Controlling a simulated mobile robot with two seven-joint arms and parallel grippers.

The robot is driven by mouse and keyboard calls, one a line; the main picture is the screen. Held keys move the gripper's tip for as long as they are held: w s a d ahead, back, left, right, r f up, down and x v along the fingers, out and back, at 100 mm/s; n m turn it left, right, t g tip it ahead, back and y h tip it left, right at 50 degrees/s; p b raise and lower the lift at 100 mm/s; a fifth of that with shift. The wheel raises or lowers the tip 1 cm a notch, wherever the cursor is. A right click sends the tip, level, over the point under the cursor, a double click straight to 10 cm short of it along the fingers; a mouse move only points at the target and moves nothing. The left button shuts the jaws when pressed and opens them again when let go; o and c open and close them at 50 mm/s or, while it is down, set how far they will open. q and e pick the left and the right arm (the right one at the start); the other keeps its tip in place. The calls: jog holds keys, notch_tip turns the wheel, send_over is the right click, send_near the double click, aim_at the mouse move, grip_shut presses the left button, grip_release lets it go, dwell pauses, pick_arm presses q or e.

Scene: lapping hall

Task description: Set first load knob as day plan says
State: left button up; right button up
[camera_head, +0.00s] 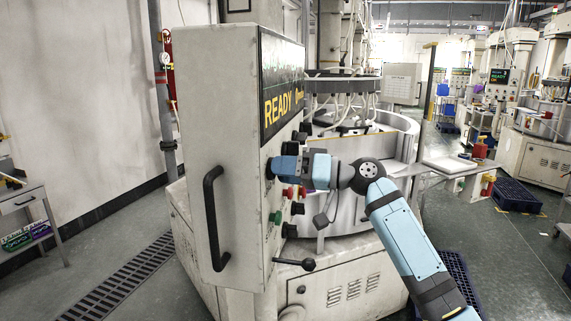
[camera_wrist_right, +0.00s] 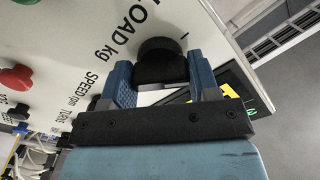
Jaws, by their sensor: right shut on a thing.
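My right gripper (camera_head: 275,168) reaches the control panel (camera_head: 228,120) of the near machine. In the right wrist view its two blue fingers (camera_wrist_right: 162,82) are shut on a round black load knob (camera_wrist_right: 160,62), one on each side. The panel there is lettered "LOAD kg" (camera_wrist_right: 120,32), with a short dark tick mark near the knob. The knob's exact setting cannot be read. My left gripper is not in view, and I see no readable day plan.
The panel's screen (camera_head: 281,104) reads "READY". A red button (camera_wrist_right: 15,79), a green button (camera_head: 275,217) and other black knobs sit close by. A black handle (camera_head: 212,218) and a lever (camera_head: 308,264) stick out. Open floor lies at the left.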

jog(key=m+p, duration=0.2)
jog(key=m, duration=0.1)
jog(key=shift+r, duration=0.2)
jog(key=shift+f+m+p, duration=0.1)
jog(key=shift+m+p, duration=0.2)
jog(key=shift+m, duration=0.4)
jog(key=o, duration=0.9)
jog(key=b+v, duration=0.3)
jog(key=v, duration=1.1)
jog(key=shift+b, duration=0.3)
